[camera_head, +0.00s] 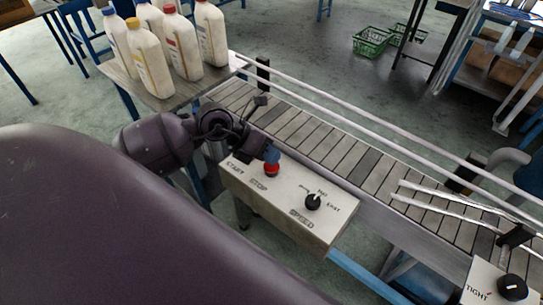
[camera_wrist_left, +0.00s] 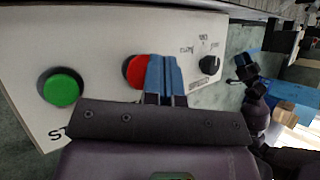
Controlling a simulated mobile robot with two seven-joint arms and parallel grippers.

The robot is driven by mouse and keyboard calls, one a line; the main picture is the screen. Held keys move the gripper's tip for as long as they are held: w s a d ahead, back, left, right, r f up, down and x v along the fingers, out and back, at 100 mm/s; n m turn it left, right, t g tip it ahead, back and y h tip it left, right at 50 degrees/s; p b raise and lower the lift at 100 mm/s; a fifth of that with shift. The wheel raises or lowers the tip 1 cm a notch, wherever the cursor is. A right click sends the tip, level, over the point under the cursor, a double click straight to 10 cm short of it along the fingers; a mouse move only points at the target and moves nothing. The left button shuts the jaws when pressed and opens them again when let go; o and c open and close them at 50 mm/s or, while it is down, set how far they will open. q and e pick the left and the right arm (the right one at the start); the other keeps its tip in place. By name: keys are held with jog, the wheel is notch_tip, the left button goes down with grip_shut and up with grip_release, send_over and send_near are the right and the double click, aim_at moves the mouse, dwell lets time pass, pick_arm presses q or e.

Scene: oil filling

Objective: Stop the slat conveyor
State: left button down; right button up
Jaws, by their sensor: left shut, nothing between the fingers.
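The slat conveyor (camera_head: 365,165) runs diagonally across the head view, with grey slats between rails. A pale control box (camera_head: 290,207) is at its near side. A red button (camera_head: 271,171) labelled STOP sits on the box. My left gripper (camera_head: 272,153) is shut and empty, its blue fingertips right at the red button; whether they touch it I cannot tell. In the left wrist view the fingers (camera_wrist_left: 165,78) partly cover the red button (camera_wrist_left: 136,73). A green button (camera_wrist_left: 61,88) is left of it. My right gripper (camera_wrist_left: 247,65) shows small at the right there.
A black speed knob (camera_head: 313,202) is on the box, right of the red button. Another dark knob (camera_head: 512,287) marked TIGHT is at lower right. Several capped bottles (camera_head: 150,58) stand at the conveyor's far left end. Green baskets (camera_head: 371,42) lie on the floor behind.

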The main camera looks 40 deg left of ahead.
pick_arm(q)
jog(key=shift+f, duration=0.2)
pick_arm(e)
jog(key=shift+s+f, duration=0.35)
pick_arm(q)
jog(key=shift+f, duration=0.25)
pick_arm(e)
jog(key=shift+w+r, duration=0.15)
jog(key=shift+w, duration=0.35)
pick_arm(q)
jog(key=shift+r, duration=0.1)
pick_arm(e)
jog(key=shift+s+r, duration=0.1)
jog(key=shift+s, duration=0.05)
pick_arm(q)
jog(key=shift+r, duration=0.4)
jog(key=shift+r+p, duration=0.4)
jog(key=shift+p, duration=0.15)
pick_arm(e)
jog(key=shift+s+r, duration=0.15)
jog(key=shift+r, duration=0.6)
